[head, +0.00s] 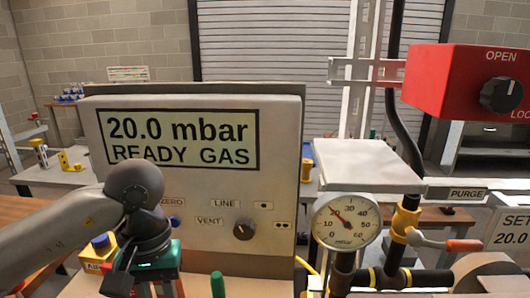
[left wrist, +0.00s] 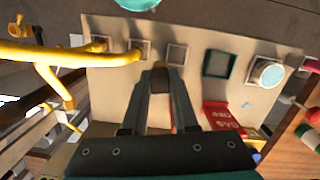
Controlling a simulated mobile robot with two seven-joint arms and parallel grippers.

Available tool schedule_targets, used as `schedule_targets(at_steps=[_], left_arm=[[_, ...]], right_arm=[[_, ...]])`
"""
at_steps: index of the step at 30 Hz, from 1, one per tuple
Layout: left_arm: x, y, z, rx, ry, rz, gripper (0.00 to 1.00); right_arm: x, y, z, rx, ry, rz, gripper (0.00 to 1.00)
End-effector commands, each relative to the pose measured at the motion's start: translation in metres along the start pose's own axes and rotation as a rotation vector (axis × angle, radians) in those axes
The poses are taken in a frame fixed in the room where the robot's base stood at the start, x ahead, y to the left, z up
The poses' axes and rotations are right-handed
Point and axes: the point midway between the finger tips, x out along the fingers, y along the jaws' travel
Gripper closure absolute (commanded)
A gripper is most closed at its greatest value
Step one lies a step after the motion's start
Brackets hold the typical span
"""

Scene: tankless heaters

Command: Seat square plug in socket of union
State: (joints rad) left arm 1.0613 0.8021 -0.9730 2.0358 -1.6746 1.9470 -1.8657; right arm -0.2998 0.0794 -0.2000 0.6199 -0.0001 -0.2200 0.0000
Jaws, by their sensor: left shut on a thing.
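My left gripper (left wrist: 160,78) is in the left wrist view, its fingers drawn together on a small dark, squarish piece (left wrist: 159,84), probably the square plug; the fingers hide much of it. The fingertips are in front of a pale panel (left wrist: 115,85) with a row of square-framed sockets. The tips overlap the area just below the middle socket (left wrist: 176,54); I cannot tell if they touch the panel. A teal-framed socket (left wrist: 219,64) is to the right. I cannot tell which part is the union. In the head view my left wrist hides the gripper. My right gripper is not in view.
Yellow hoses (left wrist: 50,54) reach the two left sockets. A red block with lettering (left wrist: 222,118) is right of my fingers. In the head view, a grey box with a display (head: 180,138) stands centrally, with a gauge (head: 345,222) and red valve box (head: 465,82) at right.

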Motion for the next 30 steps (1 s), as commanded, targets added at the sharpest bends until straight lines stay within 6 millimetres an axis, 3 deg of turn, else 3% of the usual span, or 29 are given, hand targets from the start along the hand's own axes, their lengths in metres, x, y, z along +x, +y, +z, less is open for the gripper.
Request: schedule_targets(at_steps=[7, 30], left_arm=[[0.0009, 0.0017, 0.0040, 0.142, 0.004, -0.018, 1.00], [0.0014, 0.0018, 0.0043, 0.142, 0.001, -0.017, 1.00]], right_arm=[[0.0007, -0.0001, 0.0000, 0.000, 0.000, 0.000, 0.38], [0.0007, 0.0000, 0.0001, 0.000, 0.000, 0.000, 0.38]])
